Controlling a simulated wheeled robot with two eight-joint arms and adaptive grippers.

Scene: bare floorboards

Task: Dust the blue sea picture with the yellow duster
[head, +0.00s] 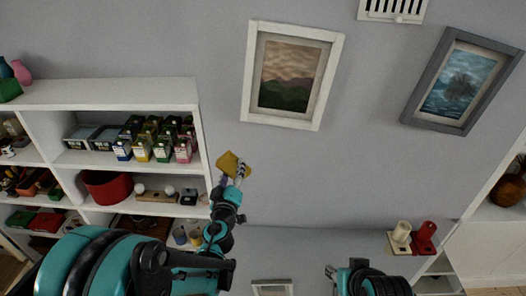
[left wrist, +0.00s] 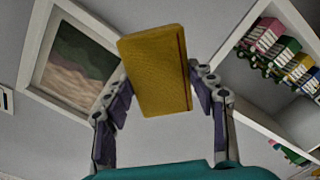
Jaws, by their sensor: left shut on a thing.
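The blue sea picture (head: 461,82) hangs in a grey frame on the wall at the upper right of the head view. The yellow duster (head: 231,163) is held in my left gripper (head: 238,174), to the right of the shelf and below the white-framed picture. In the left wrist view the duster (left wrist: 160,70) sits between the two fingers of my left gripper (left wrist: 164,95), which are shut on it. The duster is well to the left of the sea picture and lower. My right arm shows at the bottom of the head view, but its fingers cannot be made out.
A white-framed hill picture (head: 290,76) hangs between the duster and the sea picture. A white shelf (head: 110,92) with boxes stands at the left. A vent (head: 393,10) is at the top. Cream (head: 401,236) and red (head: 424,237) objects stand low right.

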